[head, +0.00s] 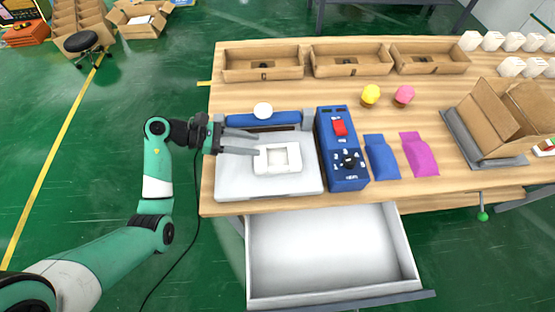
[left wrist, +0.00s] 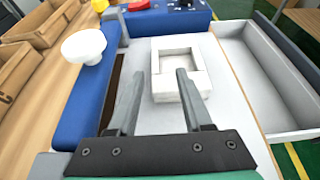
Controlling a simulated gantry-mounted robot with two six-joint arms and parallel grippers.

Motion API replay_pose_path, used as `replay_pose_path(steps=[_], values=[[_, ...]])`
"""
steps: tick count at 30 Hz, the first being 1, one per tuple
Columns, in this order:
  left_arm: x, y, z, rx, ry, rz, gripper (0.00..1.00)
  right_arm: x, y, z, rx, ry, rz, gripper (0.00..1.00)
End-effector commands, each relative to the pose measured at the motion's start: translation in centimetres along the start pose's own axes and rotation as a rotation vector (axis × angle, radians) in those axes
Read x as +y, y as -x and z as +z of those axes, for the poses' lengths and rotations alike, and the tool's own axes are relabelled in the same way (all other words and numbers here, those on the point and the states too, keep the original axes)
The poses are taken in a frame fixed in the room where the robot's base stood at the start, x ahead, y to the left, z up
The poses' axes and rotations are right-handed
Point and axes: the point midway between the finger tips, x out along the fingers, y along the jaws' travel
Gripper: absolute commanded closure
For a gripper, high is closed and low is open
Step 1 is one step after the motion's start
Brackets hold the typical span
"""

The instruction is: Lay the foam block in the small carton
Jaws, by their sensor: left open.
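The white foam block (head: 290,159), square with a recess in its top, lies on the white plate of the blue-barred machine. An open brown carton (head: 483,122) with raised flaps sits tilted on a grey stand at the right. My right gripper is out of view.
A blue control box (head: 342,170) with a red switch stands right of the block. Blue (head: 381,158) and magenta (head: 418,153) pouches lie between it and the carton. The blue bar (head: 285,118) with a white knob lies behind. An open drawer (head: 322,250) juts out in front.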

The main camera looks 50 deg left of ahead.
Motion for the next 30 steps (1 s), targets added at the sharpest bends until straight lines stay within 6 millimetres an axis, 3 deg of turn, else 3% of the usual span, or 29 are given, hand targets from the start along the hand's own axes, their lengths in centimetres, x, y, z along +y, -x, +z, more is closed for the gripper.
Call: replay_pose_path(steps=[3, 8, 18, 25, 30], values=[[0.0, -1.4, -0.1, 0.000, -0.001, 0.000, 0.50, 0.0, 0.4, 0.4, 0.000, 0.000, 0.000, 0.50], [0.1, -1.8, 0.0, 0.000, -0.001, 0.001, 0.50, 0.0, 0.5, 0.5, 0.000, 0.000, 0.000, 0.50], [0.8, -6.6, -0.2, -0.001, -0.001, -0.001, 0.50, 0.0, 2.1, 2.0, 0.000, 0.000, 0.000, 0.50], [0.8, -6.7, 0.0, 0.000, 0.000, 0.002, 0.50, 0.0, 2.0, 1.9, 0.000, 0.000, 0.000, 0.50], [0.8, -6.7, 0.0, 0.000, 0.000, 0.002, 0.81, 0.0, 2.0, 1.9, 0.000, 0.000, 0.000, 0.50]])
